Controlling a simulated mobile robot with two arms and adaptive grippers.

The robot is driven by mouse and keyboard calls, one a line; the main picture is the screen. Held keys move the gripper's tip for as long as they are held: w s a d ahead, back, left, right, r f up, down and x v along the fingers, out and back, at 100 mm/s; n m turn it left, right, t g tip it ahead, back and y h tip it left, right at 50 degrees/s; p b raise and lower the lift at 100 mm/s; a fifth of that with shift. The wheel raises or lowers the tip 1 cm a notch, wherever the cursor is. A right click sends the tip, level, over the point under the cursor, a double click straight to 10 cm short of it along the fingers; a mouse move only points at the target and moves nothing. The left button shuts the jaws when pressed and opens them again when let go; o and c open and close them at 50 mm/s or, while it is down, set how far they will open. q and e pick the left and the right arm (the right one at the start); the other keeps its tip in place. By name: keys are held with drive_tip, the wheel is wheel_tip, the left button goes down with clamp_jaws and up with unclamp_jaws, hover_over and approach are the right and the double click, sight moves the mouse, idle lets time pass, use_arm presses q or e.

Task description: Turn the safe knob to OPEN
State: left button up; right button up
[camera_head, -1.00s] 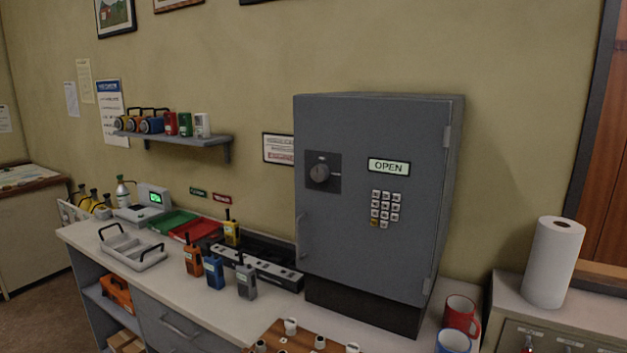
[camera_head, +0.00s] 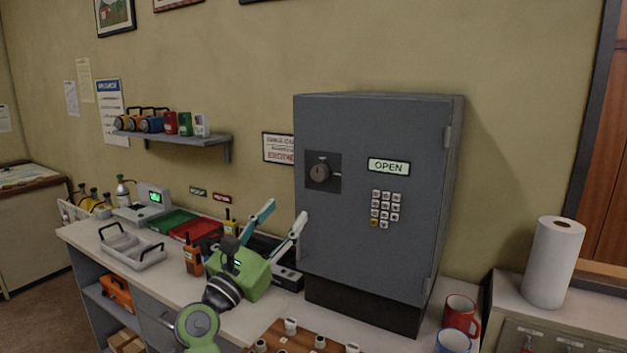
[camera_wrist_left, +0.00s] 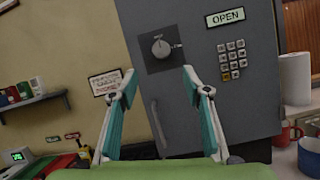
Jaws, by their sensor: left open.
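The grey safe (camera_head: 375,270) stands on the counter with its door closed. Its round knob (camera_head: 320,172) sits on a dark square plate at the door's upper left. The display above the keypad reads OPEN (camera_head: 389,167). My left gripper (camera_head: 284,220) is open and empty, in front of the counter, below and left of the knob. In the left wrist view the knob (camera_wrist_left: 160,48) shows above and between the spread fingertips (camera_wrist_left: 158,80), apart from them. The safe's door handle (camera_wrist_left: 158,128) shows between the fingers. My right gripper is not in view.
Radios (camera_head: 193,258) and a black rack stand on the counter behind my left gripper. A grey tray (camera_head: 132,252) is at left. A red mug (camera_head: 461,315) and a blue mug (camera_head: 453,342) stand right of the safe. A wall shelf (camera_head: 185,138) hangs at upper left.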

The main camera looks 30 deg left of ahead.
sight(317, 175)
use_arm(q)
drive_tip(key=p+x, duration=0.3)
drive_tip(key=x, duration=1)
drive_tip(key=shift+w+d, duration=0.1)
drive_tip(key=shift+w, duration=0.1)
drive_tip(key=c, duration=1.1)
